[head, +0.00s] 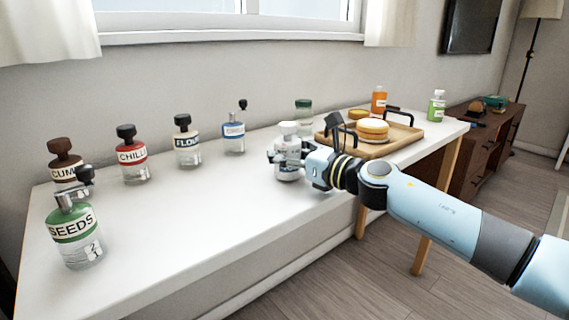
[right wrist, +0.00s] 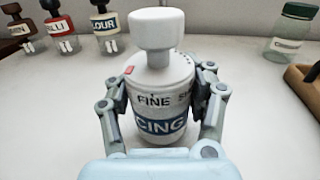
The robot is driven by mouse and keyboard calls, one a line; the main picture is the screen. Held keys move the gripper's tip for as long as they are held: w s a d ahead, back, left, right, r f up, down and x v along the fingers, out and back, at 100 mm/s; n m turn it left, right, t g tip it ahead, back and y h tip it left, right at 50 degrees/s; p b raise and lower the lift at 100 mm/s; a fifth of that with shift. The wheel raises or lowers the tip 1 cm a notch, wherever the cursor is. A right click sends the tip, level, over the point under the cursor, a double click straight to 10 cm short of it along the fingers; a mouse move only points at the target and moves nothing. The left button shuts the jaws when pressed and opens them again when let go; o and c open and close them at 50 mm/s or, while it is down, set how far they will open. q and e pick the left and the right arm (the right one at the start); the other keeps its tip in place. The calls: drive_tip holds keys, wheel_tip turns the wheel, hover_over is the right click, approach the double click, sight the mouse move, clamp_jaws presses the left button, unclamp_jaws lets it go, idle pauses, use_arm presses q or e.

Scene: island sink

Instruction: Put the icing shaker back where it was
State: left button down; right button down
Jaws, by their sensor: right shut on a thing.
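The icing shaker (head: 288,170) is a white bottle with a white cap and a blue label band. It stands upright at the white table, near its front edge in the head view. In the right wrist view the shaker (right wrist: 158,95) fills the middle, with "FINE" and "CING" readable. My right gripper (head: 287,160) is shut on its body, one finger on each side; the gripper also shows in the right wrist view (right wrist: 160,105). I cannot tell whether its base touches the table. My left gripper is not in view.
Seeds (head: 76,235), cumin (head: 66,170), chilli (head: 131,158), flour (head: 187,145) and a blue-labelled bottle (head: 234,133) stand to the left. A green-capped jar (head: 304,118) is behind the shaker. A wooden tray (head: 400,140) with a cake (head: 372,131) is to the right. The table's middle is clear.

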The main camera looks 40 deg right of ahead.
drive_tip(key=shift+f, duration=0.25)
drive_tip(key=c, duration=1)
unclamp_jaws()
drive_tip(key=o, duration=0.6)
